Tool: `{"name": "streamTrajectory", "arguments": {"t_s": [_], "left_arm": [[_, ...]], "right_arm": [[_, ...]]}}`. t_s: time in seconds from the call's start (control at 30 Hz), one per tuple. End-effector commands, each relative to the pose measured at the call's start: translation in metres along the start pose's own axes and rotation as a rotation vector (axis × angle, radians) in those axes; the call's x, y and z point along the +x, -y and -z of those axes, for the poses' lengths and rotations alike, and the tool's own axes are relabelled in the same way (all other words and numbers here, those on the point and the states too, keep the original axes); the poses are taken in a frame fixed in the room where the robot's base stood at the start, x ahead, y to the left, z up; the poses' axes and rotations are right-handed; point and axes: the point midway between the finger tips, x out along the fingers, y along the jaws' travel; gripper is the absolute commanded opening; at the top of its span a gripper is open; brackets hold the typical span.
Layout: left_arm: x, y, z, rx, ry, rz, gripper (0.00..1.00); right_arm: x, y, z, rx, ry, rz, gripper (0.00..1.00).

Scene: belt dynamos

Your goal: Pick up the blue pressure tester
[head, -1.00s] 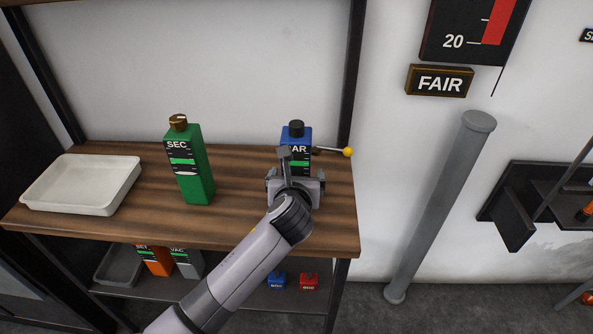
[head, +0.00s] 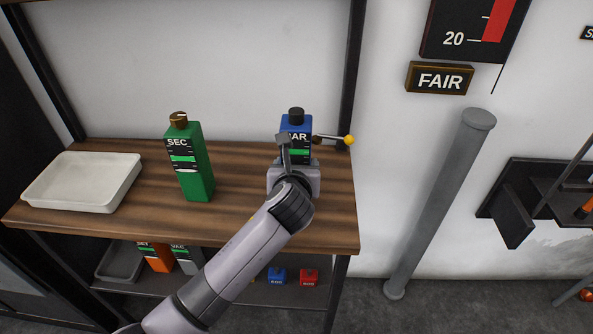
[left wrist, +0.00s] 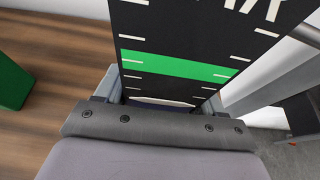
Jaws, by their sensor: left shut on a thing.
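The blue pressure tester (head: 297,123) has a black cap, a black label reading "AR" with its first letter covered, and a lever ending in a yellow ball (head: 349,140). It is upright near the right end of the wooden shelf (head: 245,225). My left gripper (head: 294,168) is shut on its lower part from the front. In the left wrist view, the tester's black label with a green band (left wrist: 180,66) fills the space between the fingers (left wrist: 160,100). The gripper hides the tester's base, so any gap to the shelf cannot be seen. My right gripper is not in view.
A green "SEC" bottle (head: 190,165) stands to the left on the shelf. A white tray (head: 82,205) lies at the far left. A black post (head: 352,75) is close behind and right. Orange, grey, blue and red items sit on the lower shelf.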

Motion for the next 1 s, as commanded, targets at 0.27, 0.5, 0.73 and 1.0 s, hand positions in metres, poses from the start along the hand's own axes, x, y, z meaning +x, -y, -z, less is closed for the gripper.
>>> {"name": "streamTrajectory", "arguments": {"t_s": [0.27,0.5,0.73,1.0], "left_arm": [[-0.028,0.002,-0.071,-0.002,0.019,0.006,0.00],[-0.051,0.001,-0.125,-0.002,0.017,0.004,0.00],[-0.065,0.001,-0.157,-0.002,0.013,0.003,0.00],[-0.069,0.001,-0.167,-0.001,0.011,0.003,0.00]], "right_arm": [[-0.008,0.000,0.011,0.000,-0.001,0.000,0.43],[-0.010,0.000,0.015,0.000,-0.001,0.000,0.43],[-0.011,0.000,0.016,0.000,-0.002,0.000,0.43],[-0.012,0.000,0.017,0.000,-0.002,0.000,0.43]]}}
